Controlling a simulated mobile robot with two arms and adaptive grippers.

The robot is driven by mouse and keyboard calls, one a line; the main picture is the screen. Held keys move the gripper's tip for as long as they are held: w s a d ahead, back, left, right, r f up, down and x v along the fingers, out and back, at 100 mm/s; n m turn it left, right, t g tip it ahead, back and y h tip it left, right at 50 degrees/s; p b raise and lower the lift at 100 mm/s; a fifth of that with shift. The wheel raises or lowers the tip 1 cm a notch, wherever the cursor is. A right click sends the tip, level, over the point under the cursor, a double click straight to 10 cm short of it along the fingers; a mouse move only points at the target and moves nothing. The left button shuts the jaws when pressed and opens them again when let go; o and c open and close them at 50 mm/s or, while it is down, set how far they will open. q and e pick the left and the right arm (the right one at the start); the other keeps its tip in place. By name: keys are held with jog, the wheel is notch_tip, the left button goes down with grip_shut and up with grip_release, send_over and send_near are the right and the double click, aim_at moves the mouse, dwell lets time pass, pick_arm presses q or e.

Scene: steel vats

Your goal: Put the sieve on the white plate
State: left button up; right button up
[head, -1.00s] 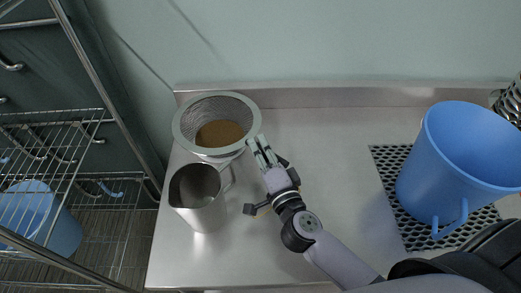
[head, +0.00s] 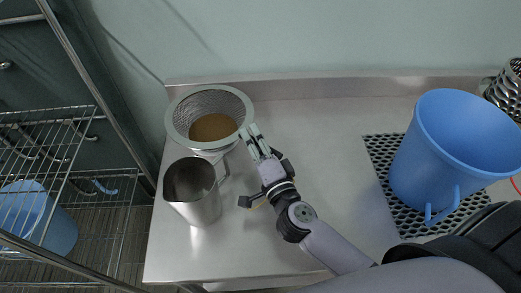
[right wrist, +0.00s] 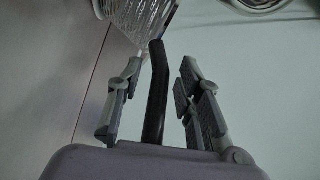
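The sieve (head: 178,129), a mesh bowl with a wide grey-green rim, is at the back left of the steel counter. Brown matter shows within its rim. My right gripper (head: 253,136) is at the sieve's right side, its fingertips close to the rim; contact cannot be told. In the right wrist view its fingers (right wrist: 160,80) are spread, with a dark bent bar (right wrist: 156,90) between them and gaps on both sides. Mesh (right wrist: 135,15), seemingly the sieve's, shows beyond the bar. I cannot make out a white plate. My left gripper is not in view.
A steel pitcher (head: 195,197) stands just in front of the sieve, its handle towards my right gripper. A big blue bucket (head: 440,155) stands on a black perforated mat (head: 380,150) at right. A wire rack (head: 60,150) is at left.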

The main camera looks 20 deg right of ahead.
jog(key=s+b, duration=0.3)
jog(key=s, duration=0.9)
jog(key=shift+d, duration=0.3)
jog(key=shift+r, duration=0.1)
